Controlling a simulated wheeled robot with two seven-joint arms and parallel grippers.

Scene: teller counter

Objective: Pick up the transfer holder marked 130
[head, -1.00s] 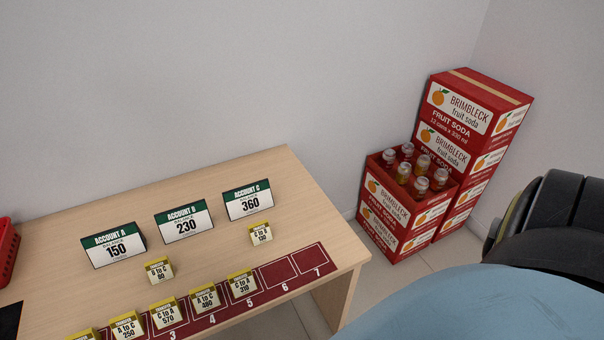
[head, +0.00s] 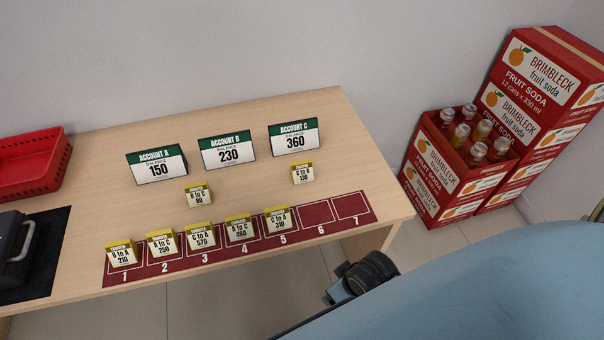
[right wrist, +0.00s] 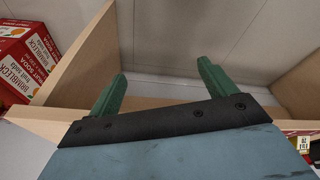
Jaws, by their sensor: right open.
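The transfer holder marked 130 (head: 302,173), a small yellow-topped card stand reading "C to A" or similar, stands upright on the counter in front of the Account C sign (head: 294,138). In the head view my right arm comes in from the right, and its dark end is below the counter's front edge; its fingertips are hidden there. In the right wrist view my right gripper (right wrist: 162,85) is open, its two green fingers apart with nothing between them. The gripper is apart from the holder. My left gripper is not in view.
A red numbered strip (head: 345,206) holds several other holders; spaces 6 and 7 are empty. A holder marked 80 (head: 198,195) stands behind it. A red tray (head: 30,175) and a black mat (head: 50,226) are at left. Soda boxes (head: 540,90) stand on the floor at right.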

